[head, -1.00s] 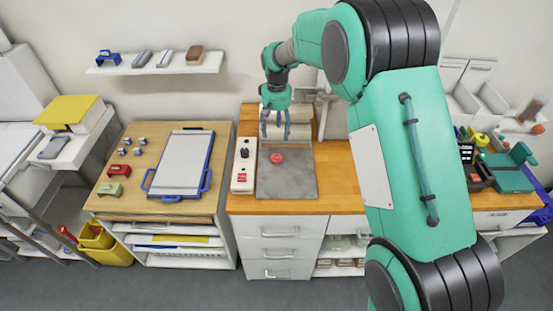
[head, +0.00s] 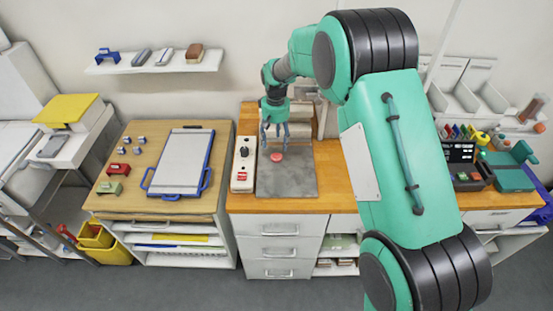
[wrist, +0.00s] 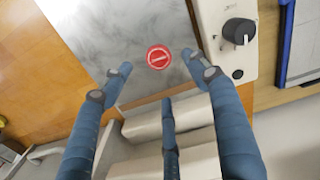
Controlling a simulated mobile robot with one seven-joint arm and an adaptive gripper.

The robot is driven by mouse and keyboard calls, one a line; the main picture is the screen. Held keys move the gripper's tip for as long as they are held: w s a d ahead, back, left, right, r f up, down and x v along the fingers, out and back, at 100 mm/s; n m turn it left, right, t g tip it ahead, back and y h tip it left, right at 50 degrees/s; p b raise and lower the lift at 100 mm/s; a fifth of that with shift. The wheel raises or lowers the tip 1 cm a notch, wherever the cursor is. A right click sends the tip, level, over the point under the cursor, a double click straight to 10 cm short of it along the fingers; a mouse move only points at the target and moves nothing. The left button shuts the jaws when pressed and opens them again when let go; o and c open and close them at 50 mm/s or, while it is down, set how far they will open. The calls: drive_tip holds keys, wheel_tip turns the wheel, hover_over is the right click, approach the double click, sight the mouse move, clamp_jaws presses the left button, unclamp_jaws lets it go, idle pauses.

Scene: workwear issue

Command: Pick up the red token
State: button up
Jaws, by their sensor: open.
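The red token (head: 277,156) is a small round disc lying flat on the grey marbled plate (head: 287,184) on the wooden counter. In the wrist view the token (wrist: 158,57) shows a pale ring and a mark on its face. My gripper (head: 275,138) hangs above the back of the plate, close behind the token. In the wrist view its blue fingers (wrist: 160,83) are spread open and empty, with the token beyond the fingertips, between the two outer ones. No finger touches the token.
A white control box (head: 243,165) with a black knob stands just left of the plate. Pale rolls (wrist: 193,120) lie behind the plate. A blue-framed board (head: 182,162) lies on the left table. The plate's front part is clear.

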sight(277, 156)
drive_tip(key=shift+f, duration=1.35)
drive_tip(key=shift+f, duration=0.1)
drive_tip(key=shift+d+f+b, duration=0.15)
drive_tip(key=shift+f+b, duration=0.4)
drive_tip(key=shift+f, duration=2)
drive_tip(key=shift+c, duration=0.5)
drive_tip(key=c, duration=1)
